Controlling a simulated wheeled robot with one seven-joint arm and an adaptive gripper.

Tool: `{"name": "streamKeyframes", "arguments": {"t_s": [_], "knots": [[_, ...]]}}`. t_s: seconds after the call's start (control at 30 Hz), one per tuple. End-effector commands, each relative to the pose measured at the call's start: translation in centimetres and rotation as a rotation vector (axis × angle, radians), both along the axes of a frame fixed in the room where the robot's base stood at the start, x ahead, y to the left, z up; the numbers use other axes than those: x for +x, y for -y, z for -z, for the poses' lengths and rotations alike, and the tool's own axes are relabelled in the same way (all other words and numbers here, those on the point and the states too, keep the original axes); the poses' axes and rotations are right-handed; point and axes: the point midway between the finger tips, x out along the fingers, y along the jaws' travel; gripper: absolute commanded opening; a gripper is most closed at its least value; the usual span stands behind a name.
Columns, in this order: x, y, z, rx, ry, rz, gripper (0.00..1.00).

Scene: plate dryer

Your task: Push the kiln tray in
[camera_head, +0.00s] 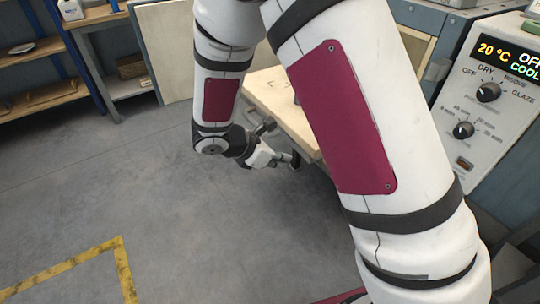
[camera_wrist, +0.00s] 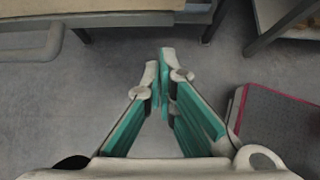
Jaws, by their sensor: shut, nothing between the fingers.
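The kiln's control panel (camera_head: 500,95) reads 20 °C and stands at the right. A cream door-like panel (camera_head: 162,50) stands left of the tray. Wooden shelves (camera_head: 38,55) are at the far left. The grey floor (camera_head: 110,175) is clear, with a yellow line (camera_head: 75,262).

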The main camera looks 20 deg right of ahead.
Motion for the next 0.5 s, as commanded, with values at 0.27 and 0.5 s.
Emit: {"name": "streamKeyframes", "arguments": {"t_s": [0.27,0.5], "knots": [[1.2,3.8,1.9,0.002,0.002,0.004,0.00],[1.8,5.4,1.8,0.001,0.000,0.001,0.00]]}}
